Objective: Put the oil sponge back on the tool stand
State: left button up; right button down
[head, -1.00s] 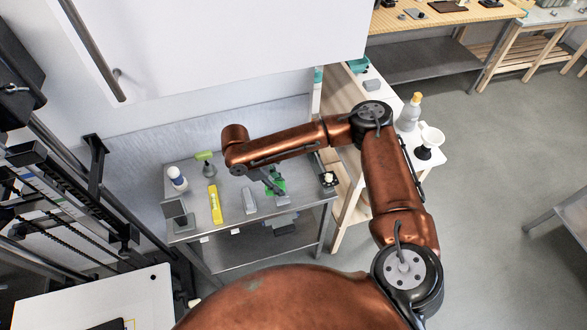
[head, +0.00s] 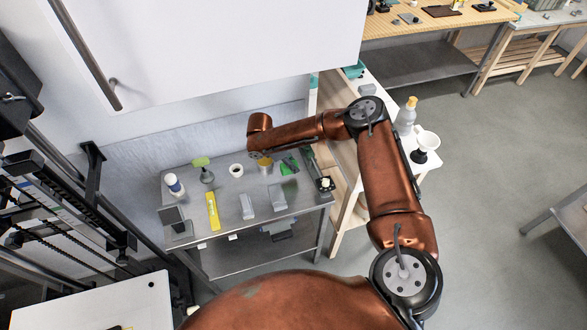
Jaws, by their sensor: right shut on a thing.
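My right gripper (head: 290,160) is small and partly hidden by its wrist. It is shut on a green piece (head: 288,168), which I take to be the oil sponge, over the back right of the grey metal table (head: 232,225). I cannot tell whether the piece touches the tabletop. A dark holder with a pale block (head: 326,184) sits at the table's right end, right of the gripper. I cannot tell for sure which thing is the tool stand. My left gripper is not in view.
A gold tin (head: 265,167) and a white ring (head: 237,170) stand left of the gripper. A yellow level (head: 212,211), grey blocks (head: 248,206) and a white bottle (head: 175,185) are on the table. A wooden shelf (head: 347,185) adjoins on the right; a white cabinet (head: 210,50) hangs above.

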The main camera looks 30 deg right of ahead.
aim_at(281, 165)
jog(key=shift+w+d+f, duration=0.25)
jog(key=shift+d+f, duration=0.25)
jog(key=shift+f, duration=1.65)
jog(key=c, duration=1.5)
grip_release()
jog(key=shift+f, duration=0.1)
jog(key=v, duration=1.2)
jog(key=shift+w+a, duration=0.1)
jog(key=shift+a, duration=0.05)
